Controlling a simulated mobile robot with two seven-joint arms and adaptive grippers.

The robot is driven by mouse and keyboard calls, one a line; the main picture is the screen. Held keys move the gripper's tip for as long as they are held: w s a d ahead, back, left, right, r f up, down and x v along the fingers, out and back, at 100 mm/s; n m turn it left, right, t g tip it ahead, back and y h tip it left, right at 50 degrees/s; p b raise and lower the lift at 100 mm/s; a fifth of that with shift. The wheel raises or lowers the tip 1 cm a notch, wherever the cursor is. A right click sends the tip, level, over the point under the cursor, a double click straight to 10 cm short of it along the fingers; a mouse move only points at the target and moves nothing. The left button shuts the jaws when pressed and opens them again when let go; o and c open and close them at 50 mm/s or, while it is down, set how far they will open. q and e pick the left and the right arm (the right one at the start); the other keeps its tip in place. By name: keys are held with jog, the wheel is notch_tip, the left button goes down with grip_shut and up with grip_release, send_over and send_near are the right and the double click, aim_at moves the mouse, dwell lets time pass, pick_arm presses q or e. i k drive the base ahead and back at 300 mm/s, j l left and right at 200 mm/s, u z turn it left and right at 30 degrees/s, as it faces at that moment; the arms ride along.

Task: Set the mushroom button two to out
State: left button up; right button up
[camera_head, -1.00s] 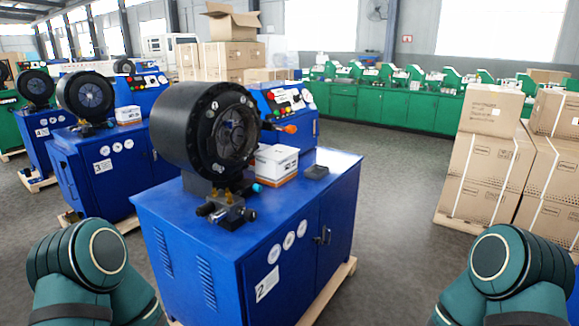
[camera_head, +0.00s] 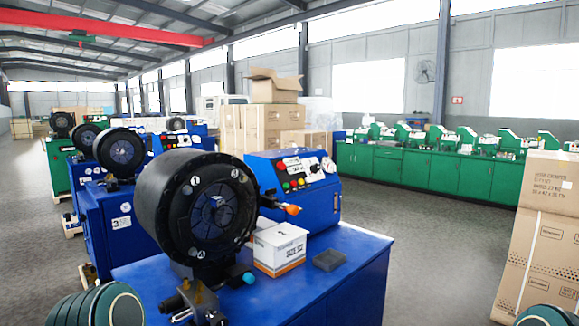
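The nearest blue crimping machine (camera_head: 345,285) carries a large black round crimping head (camera_head: 195,208). Earlier its front face showed the label 2, which is now below the picture. Behind the head stands its blue control panel (camera_head: 262,172), with red, green and yellow buttons on the sloped face. A larger red button (camera_head: 281,166) sits at the panel's upper left and looks like the mushroom button. It is too small to tell whether it is in or out. Neither gripper is in view; only rounded teal parts of my arms show at the bottom corners.
A white-and-orange box (camera_head: 279,247), a dark tray (camera_head: 329,260) and an orange-tipped lever (camera_head: 292,209) are near the panel. More blue machines (camera_head: 105,215) stand at left. Stacked cartons (camera_head: 540,245) stand at right. Grey floor (camera_head: 435,230) lies open between.

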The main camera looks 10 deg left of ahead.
aim_at(281, 165)
jog(key=i+l, duration=0.65)
jog(key=l, duration=0.25)
